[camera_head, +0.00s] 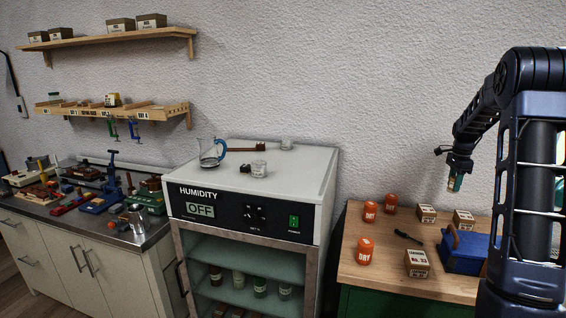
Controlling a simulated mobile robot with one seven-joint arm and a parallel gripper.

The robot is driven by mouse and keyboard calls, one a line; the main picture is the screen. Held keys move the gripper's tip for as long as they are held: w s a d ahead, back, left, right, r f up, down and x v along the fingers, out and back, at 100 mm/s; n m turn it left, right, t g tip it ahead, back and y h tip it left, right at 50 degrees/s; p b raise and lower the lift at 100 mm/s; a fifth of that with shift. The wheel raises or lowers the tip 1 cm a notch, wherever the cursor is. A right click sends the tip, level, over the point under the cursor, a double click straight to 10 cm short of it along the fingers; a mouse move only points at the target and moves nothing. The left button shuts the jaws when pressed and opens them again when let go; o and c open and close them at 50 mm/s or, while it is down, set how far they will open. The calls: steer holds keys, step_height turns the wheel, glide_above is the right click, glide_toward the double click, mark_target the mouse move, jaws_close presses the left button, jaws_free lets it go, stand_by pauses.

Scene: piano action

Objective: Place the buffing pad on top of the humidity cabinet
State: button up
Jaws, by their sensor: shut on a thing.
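My gripper (456,174) hangs at the right, above the wooden bench top. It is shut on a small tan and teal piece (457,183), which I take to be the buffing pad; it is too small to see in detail. The humidity cabinet (320,178) stands in the middle, to the left of my gripper and apart from it. Its top is light grey.
The wooden bench (390,277) below my gripper holds orange jars (364,251), small boxes (417,262), a black tool (408,237) and a blue toolbox (462,252). A cluttered counter (83,218) and wall shelves (110,37) are at left. The cabinet top's right part is clear.

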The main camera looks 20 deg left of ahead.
steer(key=w+a+r, duration=0.3)
steer(key=a, duration=0.6)
steer(key=w+a+r, duration=0.2)
steer(key=w+a, duration=0.2)
steer(key=a, duration=0.4)
steer(key=w+a+r, duration=0.3)
steer(key=a, duration=0.6)
steer(key=s+a+r, duration=0.2)
steer(key=a, duration=0.9)
steer(key=s+a+r, duration=0.1)
steer(key=a+r, duration=0.1)
steer(key=a, duration=0.8)
steer(key=s+a+r, duration=0.2)
steer(key=a+r, duration=0.1)
steer(key=a, duration=0.8)
steer(key=shift+w+d+f, duration=0.1)
steer(key=shift+d+f, duration=0.05)
steer(key=shift+f, duration=1.75)
steer(key=shift+w+d+f, duration=0.1)
steer(key=shift+f, duration=1.8)
steer(key=shift+f, duration=0.2)
steer(key=o, duration=1)
steer(key=shift+r, duration=0.1)
